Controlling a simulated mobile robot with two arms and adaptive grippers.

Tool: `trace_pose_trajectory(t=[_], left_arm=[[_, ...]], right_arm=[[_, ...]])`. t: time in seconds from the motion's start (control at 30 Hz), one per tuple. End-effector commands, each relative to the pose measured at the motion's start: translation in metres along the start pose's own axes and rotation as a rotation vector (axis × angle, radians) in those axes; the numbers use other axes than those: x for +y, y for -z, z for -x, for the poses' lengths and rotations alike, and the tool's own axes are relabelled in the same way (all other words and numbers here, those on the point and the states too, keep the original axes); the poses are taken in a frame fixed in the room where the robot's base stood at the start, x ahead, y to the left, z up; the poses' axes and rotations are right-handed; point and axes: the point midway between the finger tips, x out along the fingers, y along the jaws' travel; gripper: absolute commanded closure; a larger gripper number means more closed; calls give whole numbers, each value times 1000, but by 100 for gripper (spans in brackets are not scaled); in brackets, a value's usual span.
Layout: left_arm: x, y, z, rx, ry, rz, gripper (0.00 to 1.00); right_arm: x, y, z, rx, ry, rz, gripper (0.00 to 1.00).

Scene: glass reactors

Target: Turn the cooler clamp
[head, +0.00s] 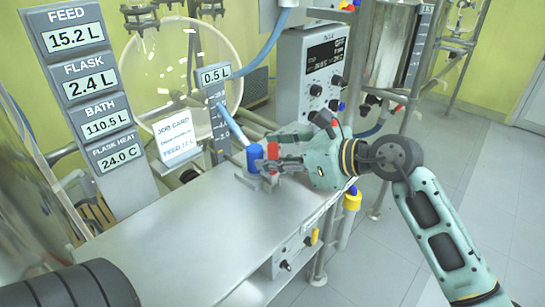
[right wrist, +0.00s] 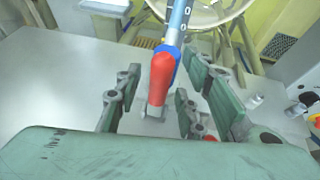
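The clamp has a red handle (head: 272,150) beside a blue body (head: 254,158), on a small metal base at the right part of the steel bench. In the right wrist view the red handle (right wrist: 162,82) stands upright, with the blue part (right wrist: 175,55) behind it. My right gripper (head: 280,164) reaches in from the right at the clamp. In the right wrist view its fingers (right wrist: 158,112) are spread on both sides of the red handle, with gaps showing. I cannot tell whether a finger touches it. My left gripper is not in view.
The steel bench top (head: 190,235) is clear in front of the clamp. A job card (head: 177,138), a 0.5 L gauge (head: 217,110) and a round glass vessel (head: 180,60) stand behind. A control box (head: 310,75) is at the back right. A readout column (head: 85,90) stands left.

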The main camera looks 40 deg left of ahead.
Motion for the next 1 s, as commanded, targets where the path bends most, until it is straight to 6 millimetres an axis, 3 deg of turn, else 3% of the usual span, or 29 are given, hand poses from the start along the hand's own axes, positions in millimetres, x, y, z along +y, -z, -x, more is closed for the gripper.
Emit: trace_pose_trajectory(t=[0.37,0.77,1.0], left_arm=[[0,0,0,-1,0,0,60],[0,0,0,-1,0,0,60],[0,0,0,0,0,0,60]], right_arm=[[0,1,-7,0,1,-1,65],[0,0,-7,0,0,-2,100],[0,0,-7,0,0,-3,100]])
